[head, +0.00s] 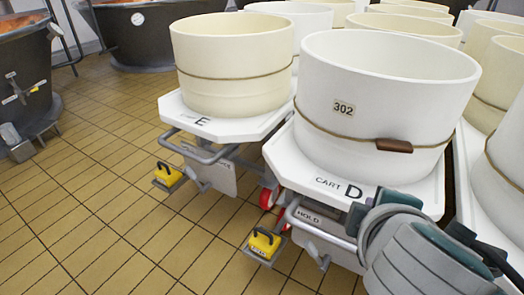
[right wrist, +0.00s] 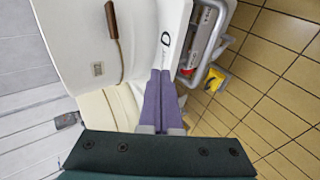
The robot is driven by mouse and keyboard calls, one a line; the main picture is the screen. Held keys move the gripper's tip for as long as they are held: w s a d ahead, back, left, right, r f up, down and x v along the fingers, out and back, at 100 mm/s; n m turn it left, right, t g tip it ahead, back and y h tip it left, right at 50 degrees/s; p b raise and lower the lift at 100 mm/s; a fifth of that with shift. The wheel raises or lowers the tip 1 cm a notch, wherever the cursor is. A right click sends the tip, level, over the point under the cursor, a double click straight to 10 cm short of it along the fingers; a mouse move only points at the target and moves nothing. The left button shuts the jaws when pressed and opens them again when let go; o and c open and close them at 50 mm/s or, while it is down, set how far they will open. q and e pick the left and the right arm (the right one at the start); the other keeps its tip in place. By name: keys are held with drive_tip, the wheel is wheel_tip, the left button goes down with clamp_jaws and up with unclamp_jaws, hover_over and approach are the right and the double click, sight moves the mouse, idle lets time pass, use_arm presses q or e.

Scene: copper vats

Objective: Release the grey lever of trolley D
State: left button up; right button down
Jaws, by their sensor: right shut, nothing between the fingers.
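Trolley D (head: 290,160) is a white cart marked "CART D" carrying a cream vat (head: 385,85) numbered 302. Below its front edge are a grey bar (head: 322,230), a panel marked HOLD, and a small grey lever (head: 318,256). My right gripper (head: 357,215) is at the front edge by the letter D, right of and above the lever. In the right wrist view its purple fingers (right wrist: 160,74) are together and empty. The lever is not clear there. My left gripper is not in view.
Trolley E (head: 175,112), with its own vat and yellow pedal (head: 168,176), stands to the left. More vats crowd behind and to the right. Dark copper-lined vats (head: 25,75) stand at the far left. The tiled floor (head: 100,215) at left front is clear.

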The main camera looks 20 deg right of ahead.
drive_tip(key=w+a+f+n+t+b, duration=0.1)
drive_tip(key=w+f+n+b, duration=0.2)
drive_tip(key=f+b, duration=1)
drive_tip(key=w+a+f+n+t+b, duration=0.2)
drive_tip(key=w+f+n+b, duration=0.1)
drive_tip(key=f+b, duration=0.9)
drive_tip(key=w+a+f+n+t+b, duration=0.1)
drive_tip(key=w+f+n+t+b, duration=0.1)
drive_tip(key=f+b, duration=1.1)
wheel_tip(320, 180, down, 3)
drive_tip(key=shift+w+a+r+n+y+b, duration=0.15)
drive_tip(key=shift+w+a+n+y+b, duration=0.25)
drive_tip(key=shift+n, duration=0.6)
drive_tip(key=shift+w+d, duration=0.1)
drive_tip(key=shift+d, duration=0.05)
